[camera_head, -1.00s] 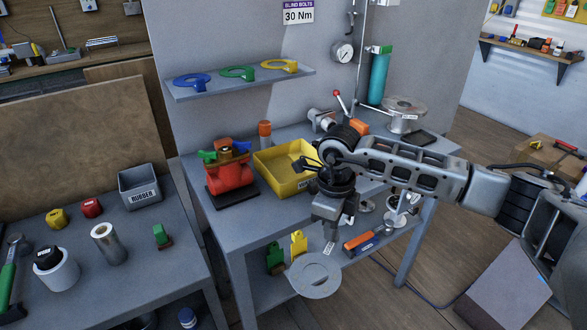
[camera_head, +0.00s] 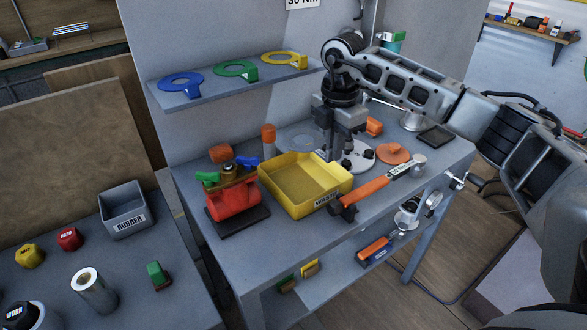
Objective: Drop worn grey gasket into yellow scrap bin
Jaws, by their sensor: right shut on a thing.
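The worn grey gasket (camera_head: 299,138) is a flat ring, held by my right gripper (camera_head: 338,153). The gripper points down, shut on the gasket's edge, and the ring sticks out to its left. In the picture the gasket is just beyond the far rim of the yellow scrap bin (camera_head: 329,201); its exact height is hard to tell. The bin is an open, shallow tray with a label on its front, and its visible floor looks empty. The gripper appears at the bin's far right corner. My left gripper is not in view.
A red valve (camera_head: 232,201) stands left of the bin. An orange-handled tool (camera_head: 362,191) lies close at its right. An orange cylinder (camera_head: 268,137) stands behind it. A shelf with coloured rings (camera_head: 236,69) hangs above. A grey rubber bin (camera_head: 125,212) is on the left table.

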